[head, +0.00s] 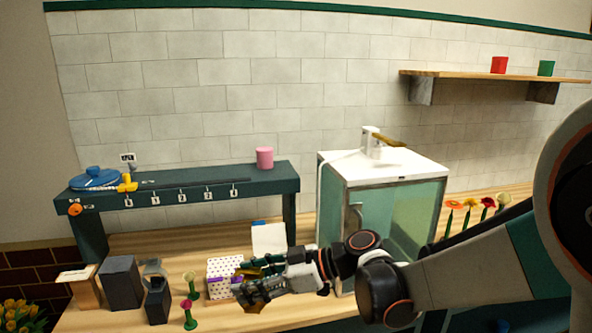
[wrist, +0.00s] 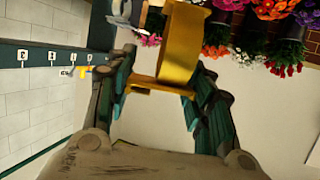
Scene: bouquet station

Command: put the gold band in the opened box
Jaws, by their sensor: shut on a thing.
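The gold band (wrist: 181,45) is a bent yellow-gold strip between the fingertips of my gripper (wrist: 158,92) in the wrist view. My gripper (head: 246,284) is shut on it; in the head view the band (head: 258,300) shows partly as a gold patch at the fingers. My gripper is above the front of the wooden counter, just right of a white dotted box (head: 222,266) with a purple stripe, overlapping it in the picture. I cannot tell whether this box is open, or whether the gripper touches it.
A tall dark grey block (head: 120,284), a smaller dark container (head: 158,302) and a wooden box (head: 83,290) stand to the left. A red flower (head: 187,308) stands close to my gripper. A glass-fronted cabinet (head: 381,205) stands at right behind my arm.

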